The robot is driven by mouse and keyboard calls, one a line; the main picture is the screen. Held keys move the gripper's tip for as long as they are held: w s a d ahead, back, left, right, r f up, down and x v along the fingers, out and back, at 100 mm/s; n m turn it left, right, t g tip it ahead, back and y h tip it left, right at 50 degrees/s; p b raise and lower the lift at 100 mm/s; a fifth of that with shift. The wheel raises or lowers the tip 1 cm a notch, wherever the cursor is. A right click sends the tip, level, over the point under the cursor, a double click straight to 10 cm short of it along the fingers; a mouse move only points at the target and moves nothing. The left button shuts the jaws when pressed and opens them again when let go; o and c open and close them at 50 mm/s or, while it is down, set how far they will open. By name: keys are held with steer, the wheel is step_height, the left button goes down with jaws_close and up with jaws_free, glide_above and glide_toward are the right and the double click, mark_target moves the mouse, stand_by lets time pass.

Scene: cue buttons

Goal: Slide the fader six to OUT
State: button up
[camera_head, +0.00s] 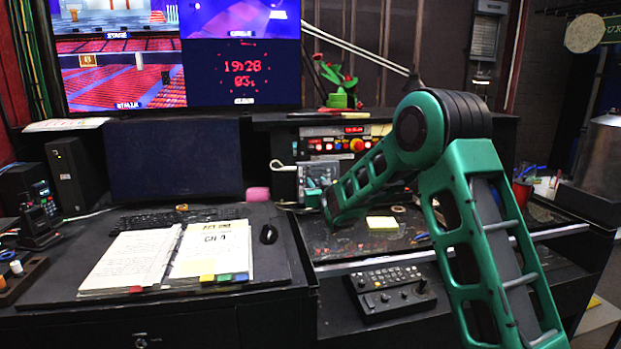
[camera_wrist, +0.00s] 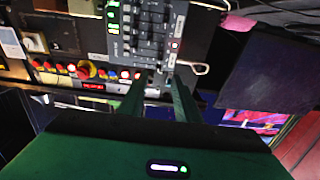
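The dark fader panel (camera_wrist: 143,32) shows in the wrist view at the top centre, with several slots and caps, green lights along one side and small labels. I cannot tell which fader is six or where its OUT end lies; the labels are too small. In the head view part of the panel (camera_head: 318,174) shows left of my arm. My gripper (camera_wrist: 158,80) points toward the panel edge in the wrist view. Its two green fingers are apart with nothing seen between them. I cannot tell its distance from the panel.
A strip of lit buttons with a red mushroom button (camera_head: 357,145) sits above the panel. A black control box (camera_head: 390,289) lies in front. A yellow note pad (camera_head: 382,223), an open binder (camera_head: 170,255) and a dark monitor (camera_head: 172,160) are nearby.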

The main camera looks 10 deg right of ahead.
mark_target(310, 172)
steer(key=w, duration=1)
steer(key=shift+w, duration=0.15)
jaws_close()
